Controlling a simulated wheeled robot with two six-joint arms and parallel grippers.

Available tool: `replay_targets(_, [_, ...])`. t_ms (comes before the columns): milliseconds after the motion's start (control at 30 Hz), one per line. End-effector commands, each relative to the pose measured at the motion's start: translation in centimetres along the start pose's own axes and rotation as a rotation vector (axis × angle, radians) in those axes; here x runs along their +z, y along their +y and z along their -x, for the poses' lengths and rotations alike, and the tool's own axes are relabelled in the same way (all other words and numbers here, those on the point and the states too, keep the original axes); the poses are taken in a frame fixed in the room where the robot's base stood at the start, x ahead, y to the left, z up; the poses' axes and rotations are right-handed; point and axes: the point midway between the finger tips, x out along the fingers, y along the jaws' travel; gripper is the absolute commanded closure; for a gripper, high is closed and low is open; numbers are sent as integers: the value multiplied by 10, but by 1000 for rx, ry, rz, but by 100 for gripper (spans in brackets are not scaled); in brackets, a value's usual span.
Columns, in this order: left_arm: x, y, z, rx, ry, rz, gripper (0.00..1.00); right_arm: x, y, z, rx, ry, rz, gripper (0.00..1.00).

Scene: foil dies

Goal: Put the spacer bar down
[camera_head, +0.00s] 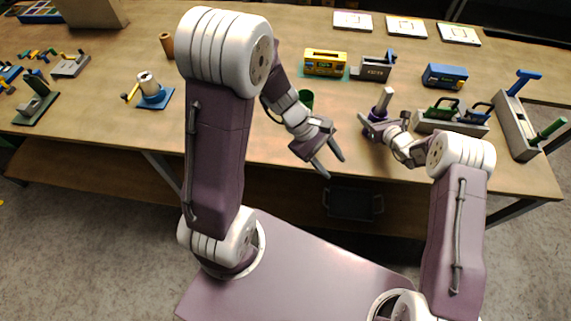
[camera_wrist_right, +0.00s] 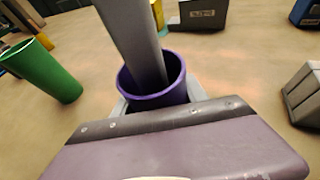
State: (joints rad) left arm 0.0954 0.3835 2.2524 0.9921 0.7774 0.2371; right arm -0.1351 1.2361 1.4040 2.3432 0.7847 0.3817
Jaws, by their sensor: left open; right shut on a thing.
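A grey bar (camera_head: 383,97), which looks like the spacer bar, stands tilted in a purple cup (camera_head: 377,112) near the table's front edge. In the right wrist view the grey bar (camera_wrist_right: 136,45) rises out of the purple cup (camera_wrist_right: 152,100), and its lower end is hidden inside. My right gripper (camera_head: 368,122) is shut on the cup, with pale fingers showing at both sides of it. I cannot tell whether the cup touches the table. My left gripper (camera_head: 334,163) is open and empty, in front of the table's front edge.
A green cup (camera_head: 306,99) stands left of the purple cup; it also shows in the right wrist view (camera_wrist_right: 48,72). Behind are a yellow box (camera_head: 325,63) and a grey holder (camera_head: 374,70). A grey rack (camera_head: 430,124) is at right.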

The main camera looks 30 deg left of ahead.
Motion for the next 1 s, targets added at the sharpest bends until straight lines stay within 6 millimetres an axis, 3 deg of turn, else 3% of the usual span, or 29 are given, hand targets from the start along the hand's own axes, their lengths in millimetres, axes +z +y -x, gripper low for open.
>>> replay_targets(33, [-2,-27,7,-87,69,-165,55,1,0,0,0,-1,0,93])
replay_targets(100, [-12,-59,18,-207,162,-402,55,1,0,0,0,-2,0,93])
replay_targets(233, [-32,-91,42,-375,290,-783,55,1,0,0,0,-2,0,93])
replay_targets(433, [-47,-102,62,-499,376,-1095,55,1,0,0,0,-3,0,93])
replay_targets(800, [-48,-103,64,-515,384,-1132,55,2,0,0,0,-3,0,93])
replay_targets(833, [-48,-103,64,-515,384,-1132,55,2,0,0,0,-3,0,47])
replay_targets(900, [-48,-103,64,-515,384,-1131,55,1,0,0,0,-3,0,28])
replay_targets(1000, [-48,-103,64,-515,384,-1130,55,1,0,0,0,-2,0,24])
